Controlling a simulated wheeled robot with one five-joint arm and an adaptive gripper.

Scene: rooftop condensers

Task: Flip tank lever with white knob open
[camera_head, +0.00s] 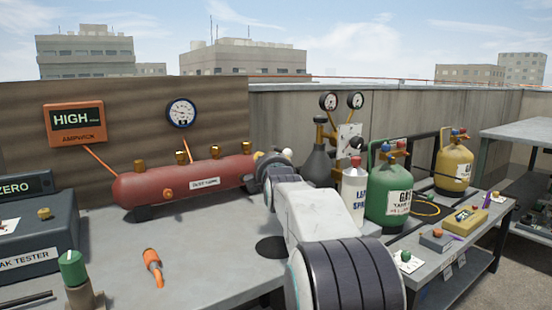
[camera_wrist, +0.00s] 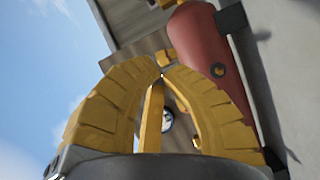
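The red tank (camera_head: 190,183) lies along the back of the grey bench in the head view, with brass fittings on top and a white label. A white knob (camera_head: 287,154) shows just past its right end, close above my dark wrist. The lever under the knob is hidden behind my arm. In the wrist view, the yellow fingers of my gripper (camera_wrist: 161,73) curve together and their tips almost meet. Nothing clear shows held between the tips. The tank (camera_wrist: 193,45) also lies beyond the fingers there, at the upper right. I cannot make out the white knob in the wrist view.
An orange HIGH display (camera_head: 74,123) and a round gauge (camera_head: 181,112) are on the back wall. A white bottle (camera_head: 354,197) and a green gas cylinder (camera_head: 389,205) stand right of my arm. A leak tester (camera_head: 38,240) and an orange-handled tool (camera_head: 153,264) are at left.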

